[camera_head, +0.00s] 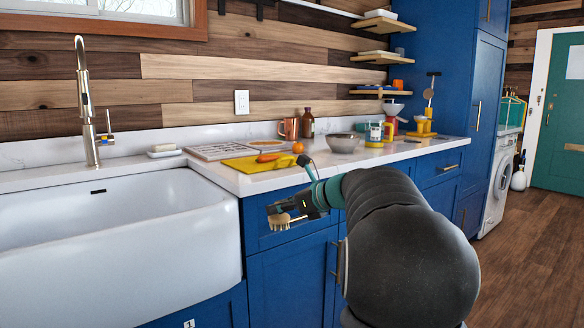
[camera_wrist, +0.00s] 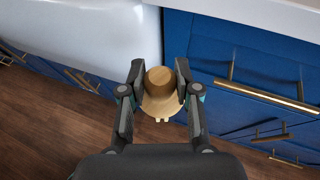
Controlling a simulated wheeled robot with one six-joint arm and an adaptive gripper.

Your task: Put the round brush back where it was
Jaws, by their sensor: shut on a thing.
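The round brush (camera_head: 284,222) has a wooden head and pale bristles that show below my gripper (camera_head: 302,204). My gripper is shut on it and holds it in the air in front of the blue cabinet fronts, below the counter edge and right of the sink. In the wrist view the brush's round wooden knob (camera_wrist: 160,80) sits between the two fingers of my gripper (camera_wrist: 160,74), with a little of the bristles below it. My fingers hide its sides.
The counter (camera_head: 262,183) bears a yellow board (camera_head: 240,164), a grey-white rack (camera_head: 212,150), an orange (camera_head: 298,148) and a bowl (camera_head: 343,142). Bare counter shows along the front edge.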

